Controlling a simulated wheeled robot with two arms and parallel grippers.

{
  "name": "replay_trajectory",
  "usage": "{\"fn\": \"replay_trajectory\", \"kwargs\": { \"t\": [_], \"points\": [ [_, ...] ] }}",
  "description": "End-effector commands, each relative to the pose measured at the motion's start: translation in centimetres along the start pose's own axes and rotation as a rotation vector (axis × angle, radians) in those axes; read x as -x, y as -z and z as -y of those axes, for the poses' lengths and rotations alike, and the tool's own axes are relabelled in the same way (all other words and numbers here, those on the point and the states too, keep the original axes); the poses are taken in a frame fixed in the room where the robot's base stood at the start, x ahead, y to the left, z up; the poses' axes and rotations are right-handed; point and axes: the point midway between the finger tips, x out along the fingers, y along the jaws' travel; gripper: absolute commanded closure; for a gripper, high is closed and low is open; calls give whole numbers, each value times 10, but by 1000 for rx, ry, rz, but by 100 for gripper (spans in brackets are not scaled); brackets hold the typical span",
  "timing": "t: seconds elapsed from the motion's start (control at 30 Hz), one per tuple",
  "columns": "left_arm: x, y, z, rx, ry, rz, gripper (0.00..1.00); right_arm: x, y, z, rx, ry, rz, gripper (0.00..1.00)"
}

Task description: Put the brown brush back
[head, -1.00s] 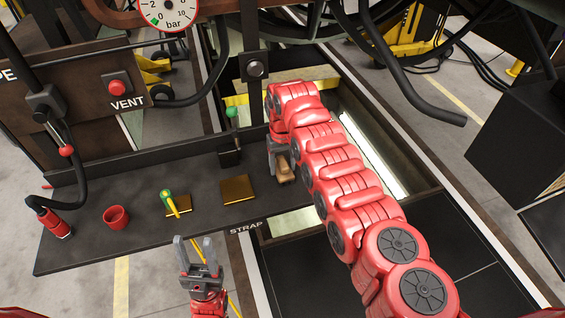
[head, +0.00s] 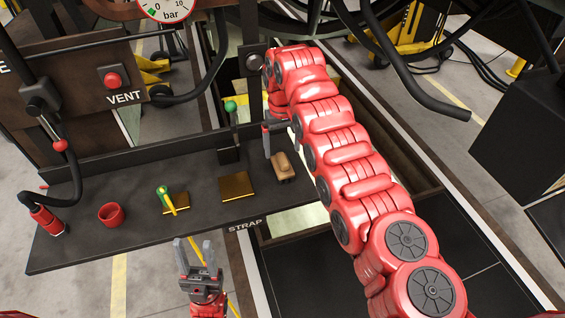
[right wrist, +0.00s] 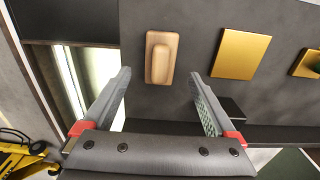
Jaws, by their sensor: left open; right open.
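The brown brush (head: 283,167) lies on the dark shelf (head: 120,240), near its right end, to the right of a bare brass plate (head: 237,186). In the right wrist view the brush (right wrist: 161,57) lies flat ahead of the fingertips, between their lines, touching neither. My right gripper (right wrist: 160,75) is open and empty; in the head view its finger shows just behind and left of the brush, partly hidden by my arm. My left gripper (head: 194,245) is open and empty in front of the shelf's front edge.
A green-handled tool (head: 166,200) lies on a second brass plate (head: 178,203). A red cup (head: 112,214) and a red hose nozzle (head: 47,221) stand further left. A green-knobbed lever (head: 231,107) rises at the shelf's back. An open pit (head: 390,150) lies to the right.

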Motion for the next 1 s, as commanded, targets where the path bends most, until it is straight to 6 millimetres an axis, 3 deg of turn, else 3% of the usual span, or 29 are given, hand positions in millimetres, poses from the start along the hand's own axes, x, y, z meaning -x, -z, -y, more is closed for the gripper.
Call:
{"fn": "replay_trajectory", "kwargs": {
  "t": [0.23, 0.3, 0.4, 1.0],
  "points": [
    [13, -2, -1, 0, 0, 0, 50, 27, 0, 1, 0, -1, -1, 8],
    [-4, 1, 0, 0, 0, 0, 50, 46, 0, 2, 3, 1, 0, 8],
    [-12, 2, 0, 0, 0, -1, 50, 55, 0, 1, 1, 0, 0, 8],
    [-13, 2, 1, 0, 0, 0, 50, 58, 0, 0, 0, -1, 0, 8]
  ]
}}
